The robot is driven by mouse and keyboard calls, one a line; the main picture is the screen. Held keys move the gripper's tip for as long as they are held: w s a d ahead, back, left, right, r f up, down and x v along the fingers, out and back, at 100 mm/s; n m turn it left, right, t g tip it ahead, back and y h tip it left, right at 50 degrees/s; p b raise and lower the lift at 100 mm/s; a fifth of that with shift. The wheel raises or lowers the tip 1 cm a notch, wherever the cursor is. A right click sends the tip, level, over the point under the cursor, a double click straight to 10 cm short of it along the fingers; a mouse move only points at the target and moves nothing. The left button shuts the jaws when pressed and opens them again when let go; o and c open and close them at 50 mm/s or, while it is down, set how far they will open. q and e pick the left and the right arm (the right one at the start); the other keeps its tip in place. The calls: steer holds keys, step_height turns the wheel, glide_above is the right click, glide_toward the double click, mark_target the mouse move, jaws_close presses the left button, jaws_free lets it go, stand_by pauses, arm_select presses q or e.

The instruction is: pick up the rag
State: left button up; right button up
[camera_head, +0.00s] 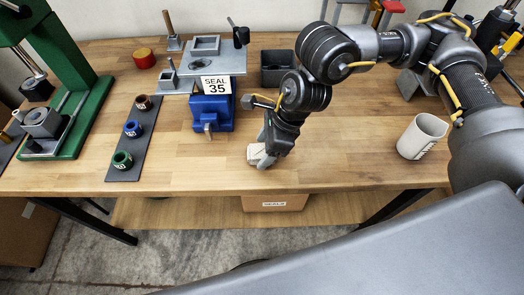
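The rag, a small pale cream bundle (254,153), lies near the front edge of the wooden workbench (335,165), left of centre. My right arm reaches in from the right and bends down to it. My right gripper (264,154) is right at the rag, with its grey fingertips against or around it, partly hiding it. I cannot tell whether the fingers are closed on it. The rag seems to be at the bench top. My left gripper does not show.
A blue vise (211,113) with a "SEAL 35" sign stands behind. A dark strip with several coloured rings (128,140) and a green press (72,95) are left. A white cup (422,136) stands right. The front middle bench is clear.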

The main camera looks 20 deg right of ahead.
mark_target(256, 151)
steer(key=c, duration=0.9)
steer(key=shift+o, duration=0.2)
steer(key=shift+r, duration=0.1)
steer(key=shift+r, duration=0.2)
step_height(256, 151, up, 4)
steer(key=p, duration=0.2)
steer(key=shift+s+d+f+p, duration=0.1)
steer(key=shift+s+p, duration=0.05)
steer(key=shift+p, duration=0.15)
steer(key=s+d+r+p, duration=0.6)
steer(key=s+p, duration=0.6)
steer(key=p, duration=0.9)
steer(key=shift+a+p+v, duration=0.25)
steer(key=shift+p+v, duration=0.1)
steer(key=shift+v, duration=0.95)
